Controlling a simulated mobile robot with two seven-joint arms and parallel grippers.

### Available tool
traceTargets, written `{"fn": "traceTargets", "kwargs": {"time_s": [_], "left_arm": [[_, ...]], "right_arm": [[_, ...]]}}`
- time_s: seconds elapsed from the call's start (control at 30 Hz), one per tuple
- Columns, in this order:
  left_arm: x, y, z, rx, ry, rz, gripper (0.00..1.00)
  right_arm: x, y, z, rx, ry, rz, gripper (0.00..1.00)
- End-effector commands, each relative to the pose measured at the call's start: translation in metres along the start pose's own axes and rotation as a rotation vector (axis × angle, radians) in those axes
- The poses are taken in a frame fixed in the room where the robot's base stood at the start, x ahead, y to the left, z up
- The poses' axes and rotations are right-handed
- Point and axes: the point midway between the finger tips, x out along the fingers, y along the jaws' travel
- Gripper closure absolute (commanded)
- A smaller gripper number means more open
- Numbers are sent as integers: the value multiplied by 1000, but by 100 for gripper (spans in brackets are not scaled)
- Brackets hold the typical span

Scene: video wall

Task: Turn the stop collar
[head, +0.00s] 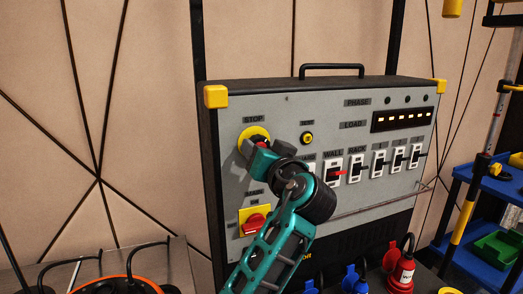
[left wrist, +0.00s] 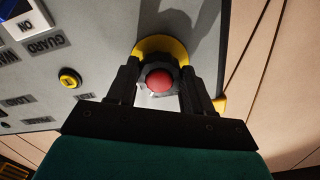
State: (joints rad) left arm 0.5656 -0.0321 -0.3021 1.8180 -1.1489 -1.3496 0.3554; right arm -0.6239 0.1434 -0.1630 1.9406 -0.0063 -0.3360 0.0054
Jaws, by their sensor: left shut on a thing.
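The stop control sits at the upper left of the grey panel, under the STOP label. In the head view its yellow disc (head: 253,135) shows behind my left gripper (head: 262,149), which hides most of the rest. In the left wrist view I see the round red button (left wrist: 160,81) inside a dark collar (left wrist: 160,67), with the yellow ring (left wrist: 160,45) behind it. The two dark fingers of my left gripper (left wrist: 160,88) stand on either side of the collar, shut on it. My right gripper is not in view.
A small yellow button (head: 307,138) is right of the stop control, and a row of switches (head: 357,168) lies farther right. A red rotary knob on a yellow plate (head: 247,213) is below. Red (head: 400,273) and blue plugs stand at the bottom.

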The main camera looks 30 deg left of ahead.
Motion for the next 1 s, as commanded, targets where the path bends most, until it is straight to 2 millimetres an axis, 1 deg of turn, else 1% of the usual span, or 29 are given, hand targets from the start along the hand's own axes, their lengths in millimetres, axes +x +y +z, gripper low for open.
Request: {"fn": "traceTargets", "kwargs": {"time_s": [0.23,0.67,0.7,0.93,0.97,1.0], "left_arm": [[1,-1,0,63,1,-2,80],[1,-1,0,73,2,-2,80],[1,-1,0,73,2,-2,47],[1,-1,0,72,1,-2,25],[1,-1,0,72,1,-2,23],[1,-1,0,72,1,-2,23]], "right_arm": [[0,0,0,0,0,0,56],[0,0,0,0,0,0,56],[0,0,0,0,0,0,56],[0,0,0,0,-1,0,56],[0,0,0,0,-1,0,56],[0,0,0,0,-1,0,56]]}}
